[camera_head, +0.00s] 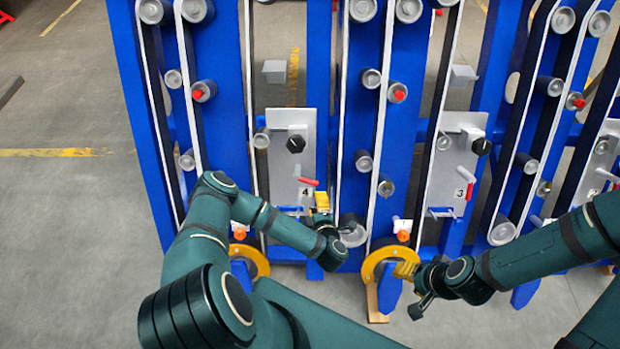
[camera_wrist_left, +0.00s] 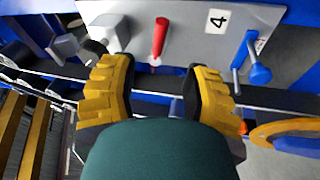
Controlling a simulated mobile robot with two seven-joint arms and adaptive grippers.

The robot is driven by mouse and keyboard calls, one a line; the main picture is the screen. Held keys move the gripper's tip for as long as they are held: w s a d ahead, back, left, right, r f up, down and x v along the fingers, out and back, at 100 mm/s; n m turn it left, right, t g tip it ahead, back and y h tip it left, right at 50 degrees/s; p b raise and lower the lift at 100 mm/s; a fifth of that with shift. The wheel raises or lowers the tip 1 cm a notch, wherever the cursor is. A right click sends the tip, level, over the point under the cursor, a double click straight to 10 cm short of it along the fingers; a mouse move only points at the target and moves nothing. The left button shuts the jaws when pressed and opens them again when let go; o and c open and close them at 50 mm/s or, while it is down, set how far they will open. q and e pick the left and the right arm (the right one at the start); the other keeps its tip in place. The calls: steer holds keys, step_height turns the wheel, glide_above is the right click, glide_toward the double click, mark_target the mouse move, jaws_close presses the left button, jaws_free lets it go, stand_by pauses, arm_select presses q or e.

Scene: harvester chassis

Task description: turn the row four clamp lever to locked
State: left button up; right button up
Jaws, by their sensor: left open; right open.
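The row four panel (camera_head: 283,155) is a grey plate marked "4" on the blue frame. It carries a red lever (camera_head: 307,181) and a blue lever (camera_head: 288,208); I cannot tell from a label which is the clamp lever. In the left wrist view the red lever (camera_wrist_left: 159,38) stands just beyond and between the fingers, apart from them, and the blue lever (camera_wrist_left: 259,70) is to the right. My left gripper (camera_head: 322,203) is open and empty, just below the red lever; it also shows in the left wrist view (camera_wrist_left: 157,75). My right gripper (camera_head: 411,273) is open beside a yellow ring (camera_head: 374,268).
A black knob (camera_head: 295,144) sits higher on panel four. Panel three (camera_head: 450,170) has similar levers to the right. Belts, rollers and another yellow ring (camera_head: 256,262) surround the panels.

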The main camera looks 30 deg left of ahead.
mark_target(307, 181)
arm_select(q)
steer(key=b+x, duration=0.3)
steer(key=x, duration=1)
steer(key=shift+d+r, duration=0.15)
steer(key=shift+c, duration=0.4)
jaws_close()
